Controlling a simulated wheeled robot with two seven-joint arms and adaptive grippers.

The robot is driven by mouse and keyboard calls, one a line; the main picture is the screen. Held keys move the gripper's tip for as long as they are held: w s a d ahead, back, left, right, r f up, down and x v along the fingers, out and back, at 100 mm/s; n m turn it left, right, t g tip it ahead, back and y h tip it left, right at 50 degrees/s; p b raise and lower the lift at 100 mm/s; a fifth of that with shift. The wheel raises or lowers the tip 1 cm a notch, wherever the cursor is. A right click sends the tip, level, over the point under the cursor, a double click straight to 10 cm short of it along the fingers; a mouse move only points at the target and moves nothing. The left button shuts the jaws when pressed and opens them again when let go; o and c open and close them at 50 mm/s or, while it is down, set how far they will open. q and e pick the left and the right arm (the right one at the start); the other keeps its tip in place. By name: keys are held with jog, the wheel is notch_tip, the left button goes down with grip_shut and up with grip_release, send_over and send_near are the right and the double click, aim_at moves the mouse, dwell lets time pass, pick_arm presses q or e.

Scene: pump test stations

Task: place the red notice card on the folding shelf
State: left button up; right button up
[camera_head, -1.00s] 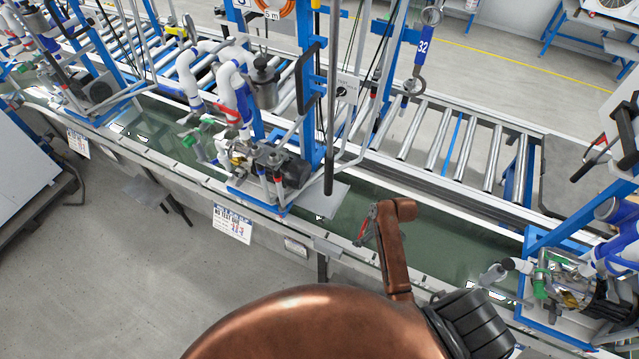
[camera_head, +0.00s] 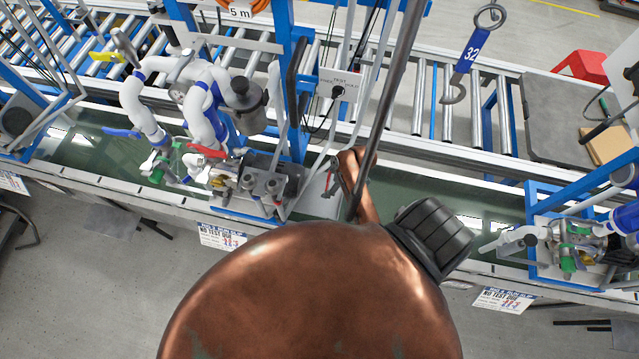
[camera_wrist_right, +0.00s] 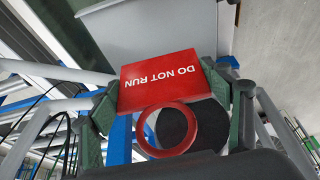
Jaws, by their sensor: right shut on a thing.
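The red notice card (camera_wrist_right: 168,78), lettered DO NOT RUN, is between the fingers of my right gripper (camera_wrist_right: 170,115) in the right wrist view. A red ring with a dark centre shows at its lower edge. In the head view my right gripper (camera_head: 331,180) is mostly hidden by my arm, with a bit of red showing. A flat light-grey plate (camera_head: 318,204) beside the pump station looks like the folding shelf; my arm covers part of it. A grey panel (camera_wrist_right: 155,28) lies beyond the card in the wrist view; I cannot tell whether they touch. My left gripper is not in view.
A pump with white pipes (camera_head: 205,105) stands left of the gripper, and another pump (camera_head: 565,245) at right. A grey upright pole (camera_head: 392,75) passes close to my arm. A roller conveyor (camera_head: 430,105) runs behind. A hook tagged 32 (camera_head: 466,52) hangs above.

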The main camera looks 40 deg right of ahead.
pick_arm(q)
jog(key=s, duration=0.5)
pick_arm(e)
jog(key=f, duration=0.5)
jog(key=shift+s+a+f, duration=0.1)
jog(key=shift+s+a, duration=0.05)
jog(key=shift+a, duration=0.05)
jog(key=shift+w+d+f, duration=0.1)
jog(key=shift+w+f, duration=0.55)
jog(key=shift+f, duration=0.3)
jog(key=shift+s+r, duration=0.15)
jog(key=shift+s, duration=0.35)
jog(key=shift+s+r, duration=0.15)
jog(key=shift+s, duration=0.15)
jog(key=o, duration=0.9)
jog(key=shift+w+f, duration=0.4)
jog(key=shift+w, duration=0.05)
jog(key=shift+o, duration=0.6)
jog(key=shift+s, duration=0.1)
jog(key=shift+o, duration=0.7)
jog(key=shift+s+r, duration=0.1)
jog(key=shift+s, duration=0.05)
jog(key=shift+r, duration=0.15)
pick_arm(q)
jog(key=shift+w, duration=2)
pick_arm(e)
jog(key=v, duration=1.2)
